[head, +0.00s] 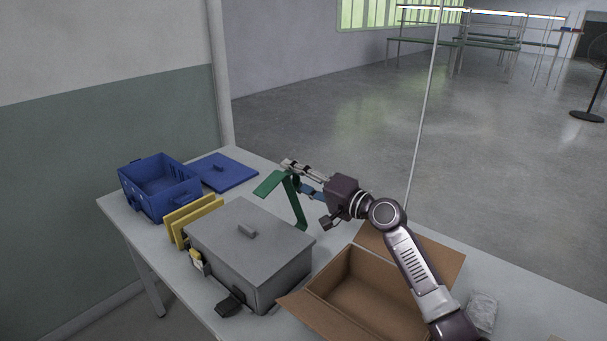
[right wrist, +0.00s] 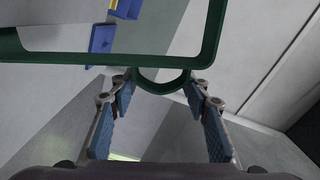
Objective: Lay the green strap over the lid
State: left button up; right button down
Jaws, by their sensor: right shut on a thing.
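The green strap (head: 297,205) is a bent band in my right gripper (head: 294,174), behind the back edge of the grey lidded box. One flat part points left and a longer part hangs down toward the table. In the right wrist view the strap (right wrist: 208,45) is a green loop, its rounded end between the fingertips of my right gripper (right wrist: 160,82). The grey lid (head: 275,232) lies on the grey box (head: 270,285), with a small handle on top. The strap is apart from the lid. My left gripper is not in view.
A blue crate (head: 162,205) and blue lid (head: 225,172) stand at the table's left end. Yellow panels (head: 195,215) stand beside the grey box. An open cardboard box (head: 365,295) is at its right. A crumpled clear packet (head: 482,312) lies farther right.

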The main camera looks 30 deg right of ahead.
jog(key=shift+s+a+n, duration=0.35)
jog(key=shift+a+n, duration=0.25)
jog(key=shift+a, duration=0.25)
jog(key=c, duration=1.4)
grip_release()
jog(key=shift+o, duration=0.2)
jog(key=v, duration=1.2)
